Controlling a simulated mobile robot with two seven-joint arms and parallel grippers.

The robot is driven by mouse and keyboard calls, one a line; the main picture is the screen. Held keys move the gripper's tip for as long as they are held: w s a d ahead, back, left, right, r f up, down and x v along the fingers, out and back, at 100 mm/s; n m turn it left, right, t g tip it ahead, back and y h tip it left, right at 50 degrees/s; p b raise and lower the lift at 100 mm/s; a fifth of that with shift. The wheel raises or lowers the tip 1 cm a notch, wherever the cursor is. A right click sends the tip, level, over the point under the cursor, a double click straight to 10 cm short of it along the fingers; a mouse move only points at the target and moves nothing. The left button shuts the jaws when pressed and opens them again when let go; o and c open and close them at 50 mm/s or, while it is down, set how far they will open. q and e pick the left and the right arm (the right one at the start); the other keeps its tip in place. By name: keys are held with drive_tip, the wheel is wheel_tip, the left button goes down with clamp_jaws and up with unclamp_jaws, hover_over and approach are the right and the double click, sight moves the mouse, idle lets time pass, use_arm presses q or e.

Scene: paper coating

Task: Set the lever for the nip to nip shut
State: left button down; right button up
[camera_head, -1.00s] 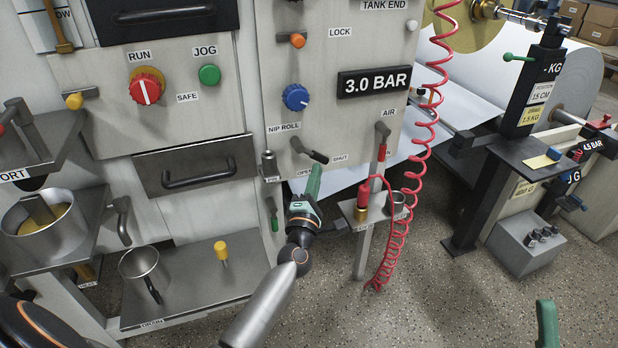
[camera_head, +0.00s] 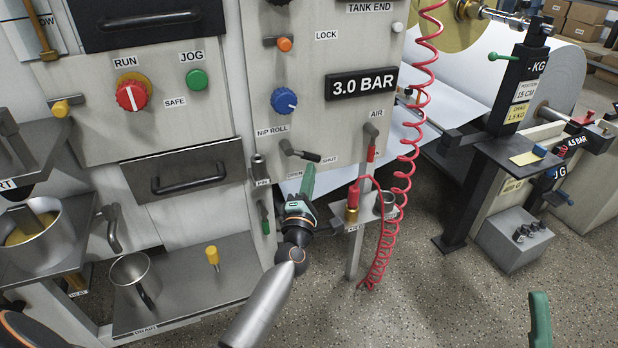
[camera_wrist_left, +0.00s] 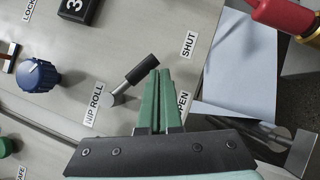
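The nip roll lever (camera_head: 311,157) has a grey arm and black handle on the panel's lower part. Its handle points right and slightly down, toward the SHUT label (camera_head: 329,160). The OPEN label (camera_head: 295,175) is below it, partly covered in the left wrist view. My left gripper (camera_head: 309,168) has its green fingers together, just below the handle. In the left wrist view the fingertips (camera_wrist_left: 158,73) are beside the black handle (camera_wrist_left: 141,68), which is not between them; I cannot tell whether they touch. A green finger of my right gripper (camera_head: 540,318) shows at the bottom right.
A blue knob (camera_head: 284,101) is above the lever. The AIR lever (camera_head: 371,143), a red coiled hose (camera_head: 404,160) and a red-and-brass fitting (camera_head: 352,205) are close on the right. A drawer (camera_head: 190,175) is on the left. Open floor lies below.

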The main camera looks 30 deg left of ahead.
use_arm(q)
drive_tip(key=p+v, duration=0.1)
drive_tip(key=v, duration=1.1)
drive_tip(key=shift+s+p, duration=0.25)
drive_tip(key=shift+p, duration=0.1)
drive_tip(key=shift+d, duration=0.1)
